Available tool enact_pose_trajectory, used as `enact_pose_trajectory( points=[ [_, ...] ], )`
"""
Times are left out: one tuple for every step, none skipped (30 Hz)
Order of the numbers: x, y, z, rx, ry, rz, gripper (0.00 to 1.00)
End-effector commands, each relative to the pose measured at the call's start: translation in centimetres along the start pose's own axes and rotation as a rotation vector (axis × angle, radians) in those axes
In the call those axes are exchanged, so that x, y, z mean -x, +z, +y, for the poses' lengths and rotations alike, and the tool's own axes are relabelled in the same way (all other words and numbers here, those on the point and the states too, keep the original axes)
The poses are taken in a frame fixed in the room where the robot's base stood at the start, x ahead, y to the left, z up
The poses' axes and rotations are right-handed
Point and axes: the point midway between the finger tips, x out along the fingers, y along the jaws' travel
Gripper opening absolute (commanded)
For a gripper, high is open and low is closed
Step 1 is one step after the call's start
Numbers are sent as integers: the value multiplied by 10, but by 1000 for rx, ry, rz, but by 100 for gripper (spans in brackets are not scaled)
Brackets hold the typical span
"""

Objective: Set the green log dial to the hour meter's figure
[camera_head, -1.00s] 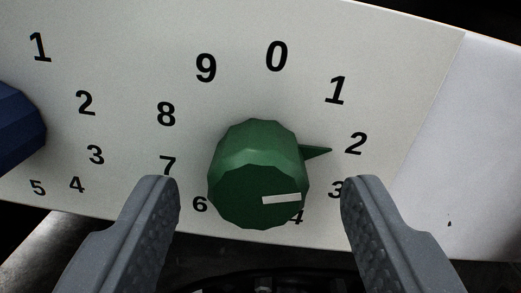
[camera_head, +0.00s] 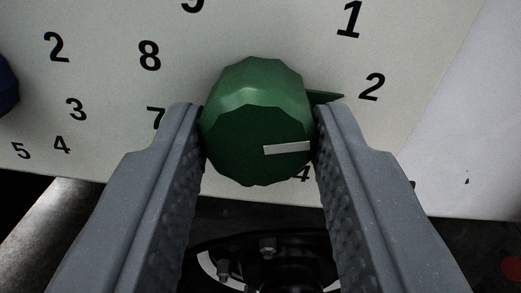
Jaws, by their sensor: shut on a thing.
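The green log dial (camera_head: 255,125) is a faceted knob on a pale panel (camera_head: 265,25), in the middle of the view. A white line on its face points right, and its green pointer (camera_head: 326,97) aims at the printed 2 (camera_head: 372,87). My gripper (camera_head: 260,135) is shut on the dial, one finger at its left side and one at its right. The 7 is partly covered by the left finger and the 3 is hidden by the right. The hour meter is not in view.
A dark blue knob (camera_head: 6,88) with its own printed numbers is cut off at the left edge. A plain pale surface (camera_head: 465,130) lies right of the panel. Dark metal parts with bolts (camera_head: 268,245) sit below the panel.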

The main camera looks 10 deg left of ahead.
Motion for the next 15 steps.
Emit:
enact_pose_trajectory(
  points=[
    [0,-1,0,-14,1,-1,9],
    [0,-1,0,-25,1,-1,9],
    [0,-2,0,-42,1,-1,9],
    [0,-2,0,-56,1,-1,9],
    [0,-2,0,-73,1,-1,9],
    [0,-3,0,-97,1,0,9],
    [0,-4,1,-117,1,0,9],
    [0,-4,1,-139,1,1,9],
    [0,-5,1,-170,2,3,9],
    [0,-5,1,-194,2,4,9],
    [0,-5,1,-221,2,4,9],
    [0,-5,1,-257,2,5,9],
    [0,-5,1,-285,2,6,9],
    [0,-4,0,-314,2,7,9],
    [0,-4,0,-352,2,8,9]
  ],
)
